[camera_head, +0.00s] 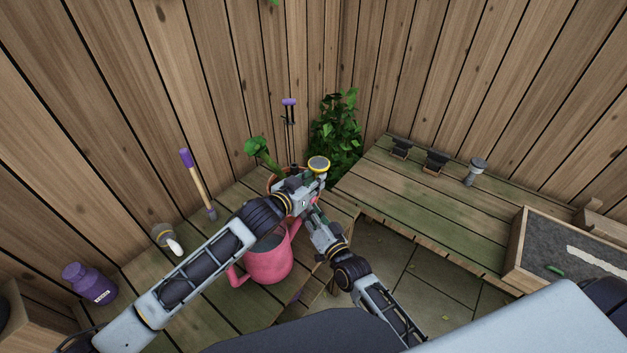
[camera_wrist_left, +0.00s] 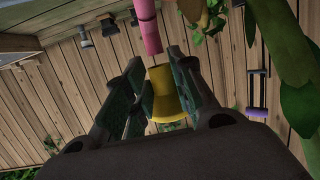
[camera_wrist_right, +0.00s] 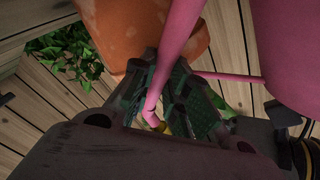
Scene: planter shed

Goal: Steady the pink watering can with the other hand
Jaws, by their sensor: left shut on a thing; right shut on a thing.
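The pink watering can (camera_head: 268,264) stands on the wooden bench at the left, its spout rising towards the corner. A yellow rose (camera_head: 318,163) is at the spout's end. My left gripper (camera_head: 312,180) is shut on the yellow rose; in the left wrist view the rose (camera_wrist_left: 168,100) sits between the fingers, with the pink spout (camera_wrist_left: 148,32) beyond it. My right gripper (camera_head: 315,208) is shut on the spout below; in the right wrist view the spout (camera_wrist_right: 174,50) runs between its fingers. The grippers hide much of the spout in the head view.
A terracotta pot (camera_wrist_right: 135,30) is close beside my right gripper. A trowel (camera_head: 197,185), a purple bottle (camera_head: 92,284) and a grey-and-white object (camera_head: 168,238) are along the left fence. A soil tray (camera_head: 516,245) is at the right. The right bench's middle is clear.

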